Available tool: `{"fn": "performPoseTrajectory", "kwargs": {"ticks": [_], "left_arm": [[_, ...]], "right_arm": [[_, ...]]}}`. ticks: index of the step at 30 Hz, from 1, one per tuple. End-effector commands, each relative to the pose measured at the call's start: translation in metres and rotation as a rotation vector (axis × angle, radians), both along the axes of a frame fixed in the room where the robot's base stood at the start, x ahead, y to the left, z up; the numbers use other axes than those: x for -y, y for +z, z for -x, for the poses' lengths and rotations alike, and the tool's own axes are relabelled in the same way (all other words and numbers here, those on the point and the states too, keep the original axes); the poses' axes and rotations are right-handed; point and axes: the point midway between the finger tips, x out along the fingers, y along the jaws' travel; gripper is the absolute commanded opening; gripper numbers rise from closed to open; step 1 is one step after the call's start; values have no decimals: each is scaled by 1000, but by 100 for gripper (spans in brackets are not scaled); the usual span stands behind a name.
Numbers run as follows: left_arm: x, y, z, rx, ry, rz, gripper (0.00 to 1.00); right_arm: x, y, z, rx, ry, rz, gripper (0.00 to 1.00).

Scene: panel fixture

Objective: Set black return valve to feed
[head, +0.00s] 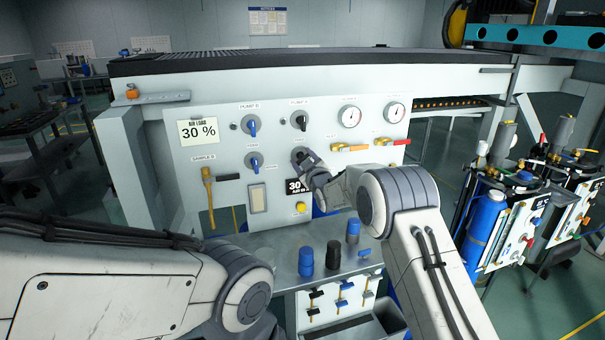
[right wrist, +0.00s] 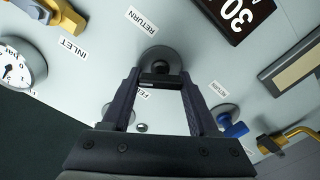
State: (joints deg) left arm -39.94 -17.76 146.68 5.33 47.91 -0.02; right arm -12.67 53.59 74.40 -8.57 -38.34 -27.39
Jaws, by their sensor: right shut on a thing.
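The black return valve (right wrist: 160,66) sits on a round dark plate on the white panel. In the right wrist view it lies between the fingertips of my right gripper (right wrist: 160,80), which is shut on its handle. A RETURN label (right wrist: 138,20) shows beside it, and a second label, probably FEED, is partly hidden by a finger. In the head view my right gripper (head: 309,166) covers most of this valve at the panel's lower middle. My left arm shows at the lower left, but its gripper is out of view.
A blue valve (head: 254,162) is left of my right gripper, with another blue valve (head: 251,126) and a black valve (head: 300,121) above. Yellow and red handles (head: 350,148) and gauges (head: 349,116) are to the right. A shelf (head: 275,245) with blue and black knobs stands below.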

Motion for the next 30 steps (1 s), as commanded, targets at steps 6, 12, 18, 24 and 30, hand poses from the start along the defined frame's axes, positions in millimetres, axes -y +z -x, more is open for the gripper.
{"fn": "performPoseTrajectory", "kwargs": {"ticks": [6, 12, 18, 24, 30], "left_arm": [[0, -44, 0, 0, 0, 0, 45], [0, -74, 0, 0, 0, 0, 45], [0, -103, 0, 0, 0, 0, 45], [0, -127, 0, 0, 0, 0, 45], [0, -143, 0, 0, 0, 0, 45]], "right_arm": [[-2, -7, 1, 68, 1, 197, 4], [-2, -7, 1, 127, 0, 377, 4], [-3, -8, 1, 185, 0, 556, 4], [-4, -7, 1, 235, 1, 713, 4], [-4, -7, 1, 273, 1, 833, 4]]}}
